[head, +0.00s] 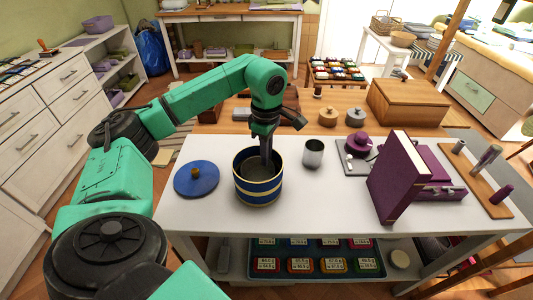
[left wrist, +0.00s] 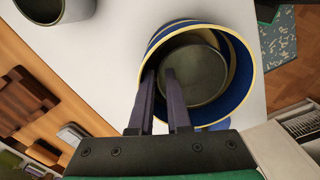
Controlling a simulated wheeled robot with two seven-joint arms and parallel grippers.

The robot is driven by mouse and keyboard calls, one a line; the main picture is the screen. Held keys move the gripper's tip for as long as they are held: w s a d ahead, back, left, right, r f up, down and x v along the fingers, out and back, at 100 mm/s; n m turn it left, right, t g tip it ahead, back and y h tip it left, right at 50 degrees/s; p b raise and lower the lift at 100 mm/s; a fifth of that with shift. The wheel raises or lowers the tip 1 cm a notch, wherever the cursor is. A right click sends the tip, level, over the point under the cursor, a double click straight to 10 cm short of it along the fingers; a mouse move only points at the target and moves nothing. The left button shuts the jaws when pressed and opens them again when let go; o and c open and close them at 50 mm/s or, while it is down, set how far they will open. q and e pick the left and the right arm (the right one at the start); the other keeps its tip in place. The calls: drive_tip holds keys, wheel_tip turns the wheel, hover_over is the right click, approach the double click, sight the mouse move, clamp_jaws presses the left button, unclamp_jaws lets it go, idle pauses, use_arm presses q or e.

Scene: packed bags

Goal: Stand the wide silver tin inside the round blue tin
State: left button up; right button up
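The round blue tin (head: 259,188) with gold bands stands open on the white table. It also shows in the left wrist view (left wrist: 241,80). A round grey metal shape with a pale rim, which looks like the wide silver tin (left wrist: 195,76), sits low and level inside it. My left gripper (head: 265,158) reaches down into the blue tin. In the left wrist view its fingers (left wrist: 160,76) are apart, at the left side of the silver tin's rim; the tips' contact with the wall is unclear. My right gripper is not in view.
A narrower silver tin (head: 313,153) stands right of the blue tin. A blue lid (head: 197,178) with a knob lies to its left. A purple book-like box (head: 400,180) stands at right. Wooden boxes and small lidded pots (head: 328,116) are behind.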

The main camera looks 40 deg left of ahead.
use_arm(q)
drive_tip(key=shift+r, duration=0.35)
wheel_tip(320, 180, up, 13)
drive_tip(key=p, duration=0.3)
drive_tip(key=shift+f, duration=0.2)
